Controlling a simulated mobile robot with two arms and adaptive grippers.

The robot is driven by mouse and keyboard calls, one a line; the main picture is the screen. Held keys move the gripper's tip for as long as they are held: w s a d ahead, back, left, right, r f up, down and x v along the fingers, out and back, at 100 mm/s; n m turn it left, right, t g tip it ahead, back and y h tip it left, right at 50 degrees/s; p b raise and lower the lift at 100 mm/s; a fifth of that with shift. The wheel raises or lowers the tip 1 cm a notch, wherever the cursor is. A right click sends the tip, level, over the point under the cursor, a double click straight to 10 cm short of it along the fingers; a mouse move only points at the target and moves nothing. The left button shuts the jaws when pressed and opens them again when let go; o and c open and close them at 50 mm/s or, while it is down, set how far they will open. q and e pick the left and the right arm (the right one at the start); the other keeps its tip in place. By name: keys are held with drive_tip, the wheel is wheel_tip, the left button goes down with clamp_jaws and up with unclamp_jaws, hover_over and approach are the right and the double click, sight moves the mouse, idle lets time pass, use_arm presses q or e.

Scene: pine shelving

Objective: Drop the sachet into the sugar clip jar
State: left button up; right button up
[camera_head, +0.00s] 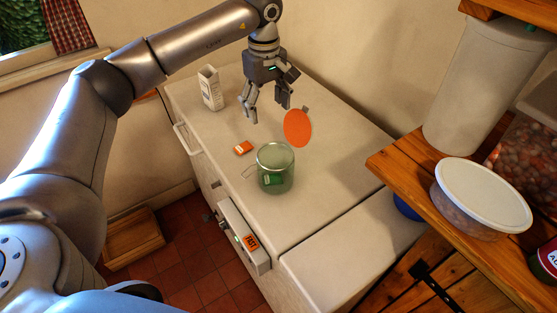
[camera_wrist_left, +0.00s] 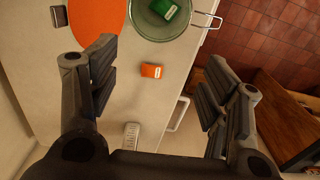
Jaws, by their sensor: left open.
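The orange sachet (camera_head: 243,148) lies flat on the white counter, left of the glass clip jar (camera_head: 275,160). The jar stands upright with its wire clip out to the left; a green packet (camera_head: 273,179) shows within its outline. From above, in the left wrist view, the green packet (camera_wrist_left: 164,8) appears inside the jar's round rim (camera_wrist_left: 143,32). My left gripper (camera_head: 268,110) is open and empty above the counter, behind the sachet and jar. In the left wrist view, the sachet (camera_wrist_left: 151,71) shows between the spread fingers, apart from them. My right gripper is not in view.
An orange disc (camera_head: 297,128) is behind the jar, with a small grey block (camera_head: 306,108) beside it. A white carton (camera_head: 210,90) stands at the counter's back left. Wooden shelving with a lidded tub (camera_head: 482,200) and a white canister (camera_head: 480,90) is at right.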

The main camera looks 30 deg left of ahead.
use_arm(q)
wheel_tip(320, 180, up, 5)
drive_tip(key=shift+r, duration=0.1)
idle(0.6)
